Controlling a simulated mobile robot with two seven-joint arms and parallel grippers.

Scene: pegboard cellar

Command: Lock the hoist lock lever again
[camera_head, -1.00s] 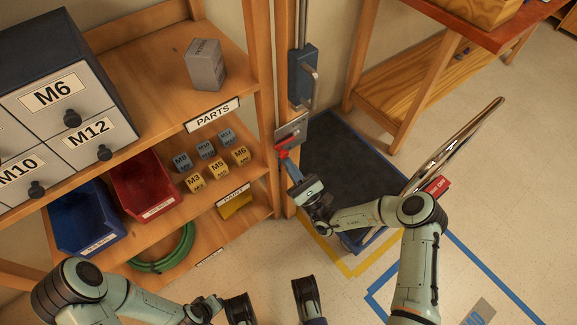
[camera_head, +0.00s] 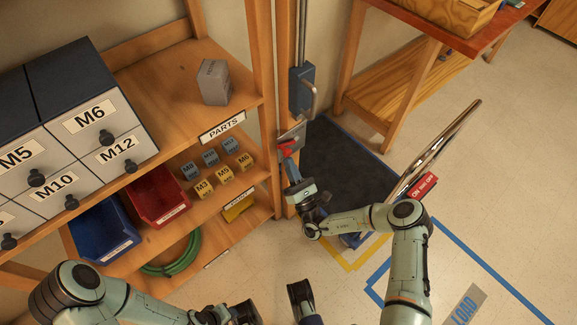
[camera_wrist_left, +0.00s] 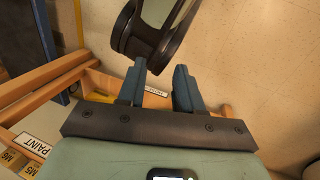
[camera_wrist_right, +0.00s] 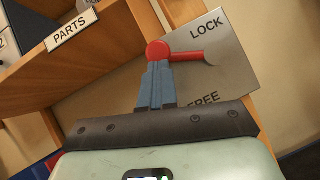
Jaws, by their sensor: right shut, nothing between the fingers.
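The red hoist lock lever (camera_head: 287,147) sits on a grey plate (camera_head: 293,134) on the wooden post. In the right wrist view, its red knob (camera_wrist_right: 157,50) is at the left and its arm runs right to a silver pivot on the plate, which reads LOCK above and FREE below. My right gripper (camera_wrist_right: 156,80) is shut and empty, its fingertips right at the knob; I cannot tell whether they touch it. It also shows in the head view (camera_head: 292,172). My left gripper (camera_wrist_left: 160,85) is open and empty, low in front of the shelves, away from the lever.
A blue hoist box (camera_head: 302,90) with a metal handle is above the plate. Shelves on the left hold drawers, a red bin (camera_head: 158,198), a blue bin (camera_head: 103,230) and small labelled blocks. A wooden bench (camera_head: 410,75) stands behind right. A dark mat (camera_head: 335,160) lies beside the post.

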